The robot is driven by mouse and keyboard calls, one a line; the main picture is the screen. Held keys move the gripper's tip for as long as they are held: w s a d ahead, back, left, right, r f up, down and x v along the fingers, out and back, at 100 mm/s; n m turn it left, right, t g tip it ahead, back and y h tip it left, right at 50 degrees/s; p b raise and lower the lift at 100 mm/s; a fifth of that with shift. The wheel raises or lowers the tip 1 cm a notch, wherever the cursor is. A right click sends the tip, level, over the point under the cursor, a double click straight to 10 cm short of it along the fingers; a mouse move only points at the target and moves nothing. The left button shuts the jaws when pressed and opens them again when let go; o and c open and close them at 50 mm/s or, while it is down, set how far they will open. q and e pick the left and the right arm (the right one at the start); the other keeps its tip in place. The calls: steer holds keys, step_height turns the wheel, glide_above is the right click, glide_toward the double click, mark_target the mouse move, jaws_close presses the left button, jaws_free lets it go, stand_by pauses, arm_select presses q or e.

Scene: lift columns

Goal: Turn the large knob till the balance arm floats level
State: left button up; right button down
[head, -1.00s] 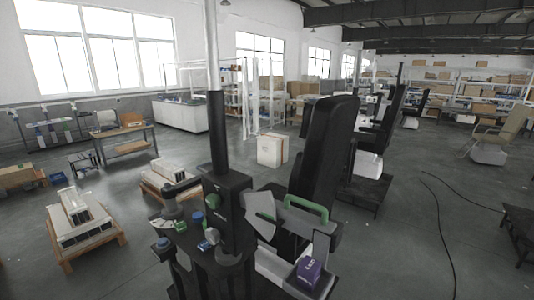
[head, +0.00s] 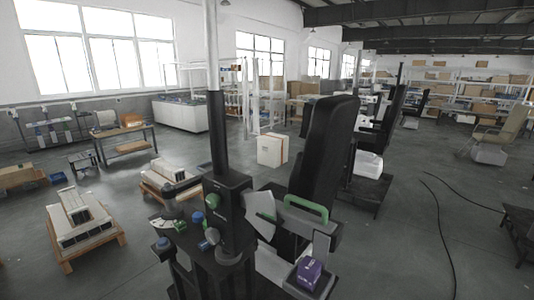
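A dark lift column with a box-shaped body (head: 233,212) stands in the near middle of the head view. A black post (head: 218,135) rises from it, with a pale pole above. A dark rounded part (head: 230,258) is low on the front. I cannot tell which is the large knob, or whether the arm is level. Neither gripper shows.
A tall black seat back (head: 324,150) and a green handle (head: 307,208) stand right of the column. A purple box (head: 309,272) lies in a tray at the front. Pallets with white parts (head: 82,222) are at left. Black cables (head: 447,220) cross the floor at right.

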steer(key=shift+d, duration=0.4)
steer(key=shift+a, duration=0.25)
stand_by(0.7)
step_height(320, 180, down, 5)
steer(key=b, duration=0.4)
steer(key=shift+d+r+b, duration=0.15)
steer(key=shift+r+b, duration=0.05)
steer(key=shift+b, duration=0.15)
stand_by(1.1)
stand_by(1.8)
